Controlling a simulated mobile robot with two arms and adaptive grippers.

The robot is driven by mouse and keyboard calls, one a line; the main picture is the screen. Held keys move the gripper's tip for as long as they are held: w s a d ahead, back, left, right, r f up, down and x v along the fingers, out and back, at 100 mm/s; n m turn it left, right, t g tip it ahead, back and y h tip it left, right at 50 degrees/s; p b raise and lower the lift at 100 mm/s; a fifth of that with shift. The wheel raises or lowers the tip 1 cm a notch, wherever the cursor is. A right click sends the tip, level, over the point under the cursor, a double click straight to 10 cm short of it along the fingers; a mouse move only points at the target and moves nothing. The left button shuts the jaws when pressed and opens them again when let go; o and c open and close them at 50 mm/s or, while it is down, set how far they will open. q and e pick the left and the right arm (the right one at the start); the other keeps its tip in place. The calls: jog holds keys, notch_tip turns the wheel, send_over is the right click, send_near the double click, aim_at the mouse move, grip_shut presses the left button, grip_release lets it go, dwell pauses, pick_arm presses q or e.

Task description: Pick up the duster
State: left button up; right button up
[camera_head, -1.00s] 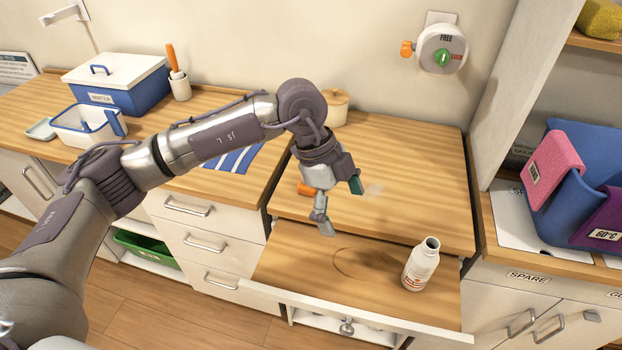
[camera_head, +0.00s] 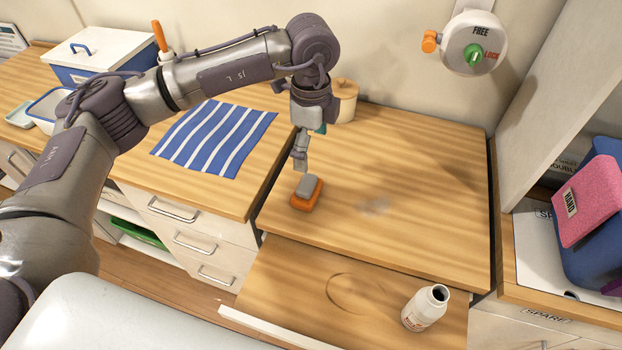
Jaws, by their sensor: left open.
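The duster (camera_head: 306,192), a small block with a grey top and orange base, lies on the wooden worktop near its left edge. My left gripper (camera_head: 309,148) is open and empty. It hangs just behind and above the duster in the picture, with one finger close to its far end. I cannot tell whether that finger touches it. The other finger is partly hidden by the gripper's body. My right gripper is not in view.
A white bottle (camera_head: 425,308) stands on the lower pull-out board (camera_head: 300,282). A beige lidded pot (camera_head: 345,100) stands behind my gripper. A striped blue cloth (camera_head: 214,138) lies on the left counter. The worktop right of the duster is clear, with a grey smudge.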

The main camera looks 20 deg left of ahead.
aim_at(305, 181)
pick_arm(q)
jog(key=f, duration=0.2)
jog(key=f+p, duration=0.1)
jog(key=f, duration=0.1)
jog(key=s+f, duration=0.1)
jog(key=f, duration=0.1)
jog(key=f+p, duration=0.2)
jog(key=shift+a+f, duration=0.4)
notch_tip(305, 181, down, 3)
jog(key=shift+a+r+p, duration=0.15)
jog(key=shift+r+p, duration=0.05)
jog(key=shift+p, duration=0.2)
jog(key=shift+f, duration=0.3)
jog(key=shift+w+f, duration=0.1)
jog(key=shift+f, duration=0.05)
jog(key=shift+c, duration=0.2)
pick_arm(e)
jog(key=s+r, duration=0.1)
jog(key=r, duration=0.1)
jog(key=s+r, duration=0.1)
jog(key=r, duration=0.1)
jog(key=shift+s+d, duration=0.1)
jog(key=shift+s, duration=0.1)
pick_arm(q)
jog(key=c, duration=0.9)
jog(key=shift+o, duration=0.2)
